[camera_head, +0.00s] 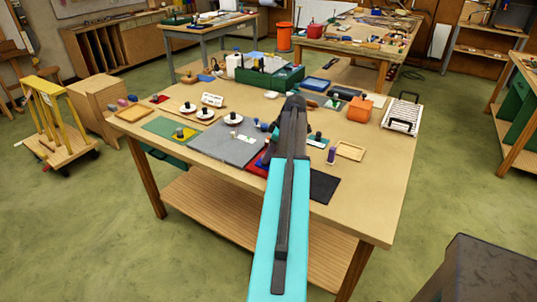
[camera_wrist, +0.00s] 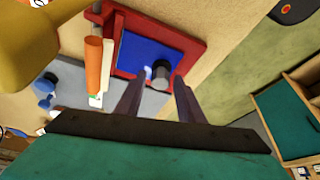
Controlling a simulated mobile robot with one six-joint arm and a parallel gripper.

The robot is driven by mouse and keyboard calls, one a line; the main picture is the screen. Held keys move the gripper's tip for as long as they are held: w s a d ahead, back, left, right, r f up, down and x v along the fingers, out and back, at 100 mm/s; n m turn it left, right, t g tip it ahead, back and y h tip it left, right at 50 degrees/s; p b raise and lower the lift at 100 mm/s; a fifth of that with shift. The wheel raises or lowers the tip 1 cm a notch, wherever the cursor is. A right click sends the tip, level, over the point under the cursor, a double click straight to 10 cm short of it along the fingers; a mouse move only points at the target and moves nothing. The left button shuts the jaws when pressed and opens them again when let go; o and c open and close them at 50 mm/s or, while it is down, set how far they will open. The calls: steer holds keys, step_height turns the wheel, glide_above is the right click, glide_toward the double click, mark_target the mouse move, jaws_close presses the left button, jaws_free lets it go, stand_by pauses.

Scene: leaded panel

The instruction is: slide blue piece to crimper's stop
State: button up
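In the wrist view a flat blue piece (camera_wrist: 141,48) lies inside a red frame-like fixture (camera_wrist: 191,40), which looks like the crimper. A grey round knob (camera_wrist: 161,70) stands on the blue piece near its corner. My gripper (camera_wrist: 162,82) is open, its two dark fingers apart, with the knob just past or between the fingertips and a gap on both sides. I cannot tell whether the fingertips are level with the knob. In the head view my arm hides most of the red fixture (camera_head: 257,170) and the fingertips.
An orange cylinder (camera_wrist: 93,65) and a pale one lie beside the fixture's left side. In the head view a grey mat (camera_head: 225,145) lies left of my arm, and a black mat (camera_head: 323,186) right of it. A purple bottle (camera_head: 331,156) and wooden tray (camera_head: 350,151) stand nearby.

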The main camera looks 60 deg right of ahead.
steer(key=shift+o, duration=0.9)
steer(key=shift+r, duration=0.15)
steer(key=b+v, duration=0.4)
steer(key=v, duration=0.9)
steer(key=shift+s+r, duration=0.15)
steer(key=shift+r, duration=0.1)
